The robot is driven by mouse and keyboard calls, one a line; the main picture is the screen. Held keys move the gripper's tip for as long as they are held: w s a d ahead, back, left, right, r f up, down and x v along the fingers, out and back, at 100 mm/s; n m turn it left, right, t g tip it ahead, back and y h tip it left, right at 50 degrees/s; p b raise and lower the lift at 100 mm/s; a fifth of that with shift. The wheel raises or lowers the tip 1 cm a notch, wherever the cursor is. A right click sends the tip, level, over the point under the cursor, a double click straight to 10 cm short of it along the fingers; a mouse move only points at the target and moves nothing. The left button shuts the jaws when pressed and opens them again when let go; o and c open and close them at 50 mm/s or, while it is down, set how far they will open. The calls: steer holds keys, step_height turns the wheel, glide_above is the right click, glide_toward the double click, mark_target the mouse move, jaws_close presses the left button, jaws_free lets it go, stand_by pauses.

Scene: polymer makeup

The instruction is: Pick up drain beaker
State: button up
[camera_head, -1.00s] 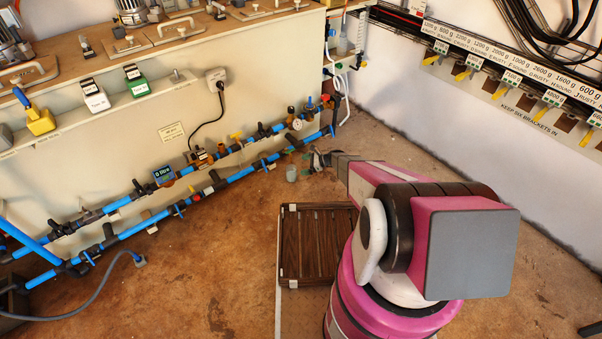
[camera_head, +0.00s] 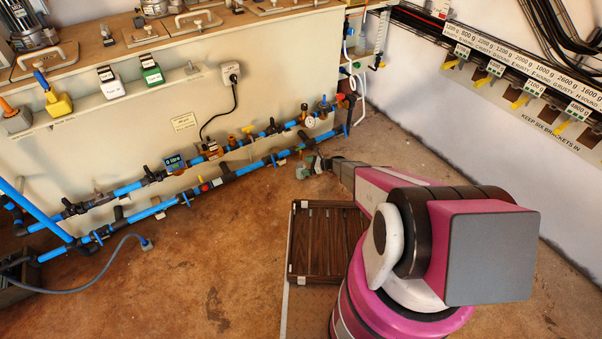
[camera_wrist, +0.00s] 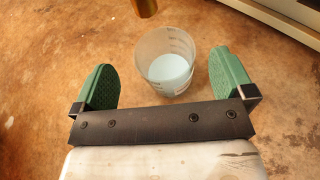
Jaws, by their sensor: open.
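The drain beaker (camera_wrist: 163,48) is a translucent cup with markings and pale bluish liquid in it. In the wrist view it stands on the brown floor between the two green finger pads of my gripper (camera_wrist: 170,80), nearer the right pad. In the head view the beaker (camera_head: 302,172) is small and partly hidden by my gripper (camera_head: 320,164), low beside the blue pipes. My gripper is open.
A brass-coloured pipe end (camera_wrist: 145,7) hangs just above and left of the beaker in the wrist view. Blue pipes with valves (camera_head: 270,160) run along the bench wall. A dark slatted panel (camera_head: 325,240) lies by my base. Open floor (camera_head: 200,260) is at left.

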mark_target(301, 166)
steer(key=x, duration=0.4)
steer(key=shift+w+f, duration=0.1)
steer(key=shift+w, duration=0.1)
steer(key=c, duration=1.2)
steer(key=shift+o, duration=0.2)
